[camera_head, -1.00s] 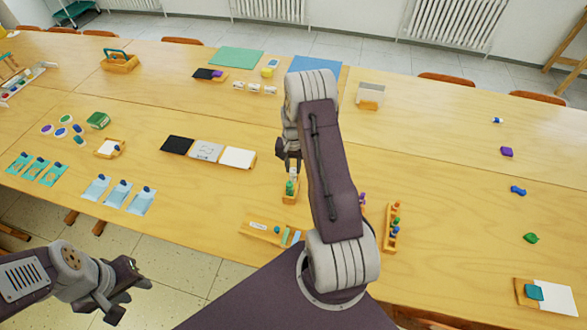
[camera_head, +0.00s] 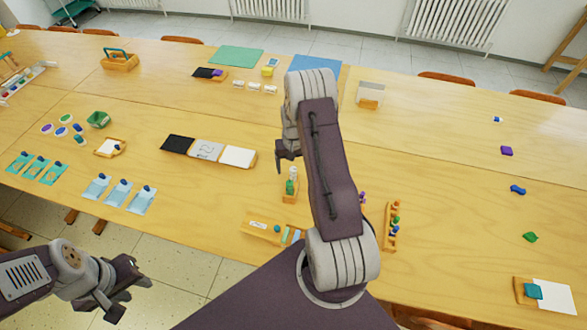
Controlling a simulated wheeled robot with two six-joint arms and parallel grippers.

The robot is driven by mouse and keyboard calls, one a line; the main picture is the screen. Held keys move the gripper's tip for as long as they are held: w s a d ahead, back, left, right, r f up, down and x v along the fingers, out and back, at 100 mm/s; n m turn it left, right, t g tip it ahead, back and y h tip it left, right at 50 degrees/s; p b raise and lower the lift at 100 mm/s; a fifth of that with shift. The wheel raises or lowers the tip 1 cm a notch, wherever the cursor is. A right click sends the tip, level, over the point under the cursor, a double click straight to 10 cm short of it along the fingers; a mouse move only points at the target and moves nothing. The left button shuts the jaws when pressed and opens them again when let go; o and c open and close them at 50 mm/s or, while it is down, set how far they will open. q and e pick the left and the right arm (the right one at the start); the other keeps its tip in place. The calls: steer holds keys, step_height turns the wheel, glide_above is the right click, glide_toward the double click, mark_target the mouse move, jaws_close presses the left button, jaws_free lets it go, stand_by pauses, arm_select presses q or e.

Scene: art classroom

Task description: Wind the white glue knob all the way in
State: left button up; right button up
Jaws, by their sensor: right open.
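A small upright stick with a white upper part (camera_head: 293,173) and a green lower part (camera_head: 289,187) stands in a small wooden holder (camera_head: 291,198) near the table's middle front. It looks like the glue, but a knob is too small to make out. My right gripper (camera_head: 285,153) is open and empty, just above and behind the stick, apart from it in the picture. My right arm hides the table to the right of it. My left gripper (camera_head: 128,288) hangs over the floor in front of the table, empty, its fingers seemingly apart.
A wooden tray (camera_head: 258,228) with small pieces lies in front of the holder. Black, grey and white squares (camera_head: 207,150) lie to the left. A wooden rack with coloured pegs (camera_head: 391,228) stands right of my arm. The table's right half is mostly clear.

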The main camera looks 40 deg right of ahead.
stand_by(0.3)
steer(key=m, duration=1.1)
steer(key=shift+p, duration=0.35)
steer(key=c, duration=1.6)
steer(key=shift+c, duration=0.2)
